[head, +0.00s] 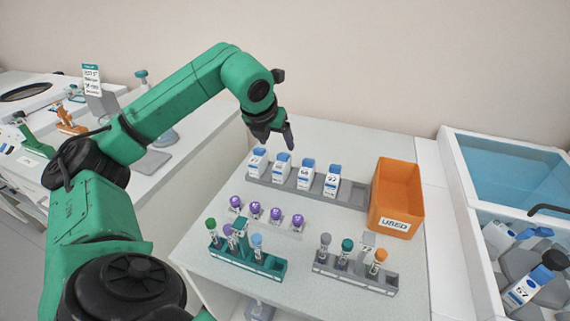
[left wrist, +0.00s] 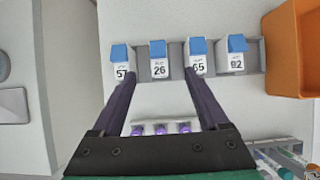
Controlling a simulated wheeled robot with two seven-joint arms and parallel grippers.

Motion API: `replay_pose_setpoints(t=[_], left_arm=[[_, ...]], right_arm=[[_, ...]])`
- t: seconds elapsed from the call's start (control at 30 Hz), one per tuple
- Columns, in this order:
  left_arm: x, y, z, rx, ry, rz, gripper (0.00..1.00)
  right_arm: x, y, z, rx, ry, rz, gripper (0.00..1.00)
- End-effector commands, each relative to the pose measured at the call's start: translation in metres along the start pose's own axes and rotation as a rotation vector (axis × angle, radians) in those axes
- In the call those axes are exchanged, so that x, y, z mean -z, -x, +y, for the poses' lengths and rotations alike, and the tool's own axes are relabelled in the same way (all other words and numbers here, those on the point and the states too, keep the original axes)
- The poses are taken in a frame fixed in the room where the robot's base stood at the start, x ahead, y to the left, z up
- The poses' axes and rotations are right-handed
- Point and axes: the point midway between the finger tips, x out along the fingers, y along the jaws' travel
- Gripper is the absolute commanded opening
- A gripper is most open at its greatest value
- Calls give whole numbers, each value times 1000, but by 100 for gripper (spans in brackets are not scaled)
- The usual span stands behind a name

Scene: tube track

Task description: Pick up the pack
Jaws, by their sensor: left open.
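Several white packs with blue tops stand in a row in a long grey rack (head: 262,181) at the back of the table. In the left wrist view they read 57 (left wrist: 121,72), 26 (left wrist: 159,68), 65 (left wrist: 198,67) and what looks like 92 (left wrist: 236,64). The task does not say which pack. My left gripper (head: 276,136) is open and empty, pointing down above the left end of the row. In the left wrist view its fingertips (left wrist: 160,75) lie either side of the pack marked 26, apart from it. My right gripper is out of view.
An orange bin (head: 397,190) marked USED stands right of the packs. In front are purple-capped vials (head: 276,214), a green tube rack (head: 245,262) and a grey tube rack (head: 353,276). A blue-floored basin (head: 513,174) is at the right.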

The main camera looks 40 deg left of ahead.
Motion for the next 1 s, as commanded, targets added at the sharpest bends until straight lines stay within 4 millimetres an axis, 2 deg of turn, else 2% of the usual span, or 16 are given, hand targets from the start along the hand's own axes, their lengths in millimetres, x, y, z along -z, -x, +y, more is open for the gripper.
replay_pose_setpoints(t=[0.1, 0.2, 0.37, 0.47, 0.53, 0.63, 0.77, 0.8, 1.0], left_arm=[[0, -29, 0, 0, 0, 7, 78], [0, -48, 0, 1, 0, 4, 78], [1, -68, 1, 0, -1, 5, 78], [4, -86, 4, 0, 0, 6, 78], [4, -100, 3, 2, 2, 3, 78], [5, -110, 3, 0, 1, 2, 78], [6, -111, 3, 0, 0, 0, 78], [6, -111, 3, 0, 0, 0, 74], [5, -110, 3, 0, 0, 0, 0]], right_arm=[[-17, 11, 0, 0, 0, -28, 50], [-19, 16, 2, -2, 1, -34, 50], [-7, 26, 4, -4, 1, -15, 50], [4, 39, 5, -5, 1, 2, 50], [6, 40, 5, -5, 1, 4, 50], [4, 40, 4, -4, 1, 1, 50], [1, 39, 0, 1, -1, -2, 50], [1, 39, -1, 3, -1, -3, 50], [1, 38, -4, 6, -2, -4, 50]])
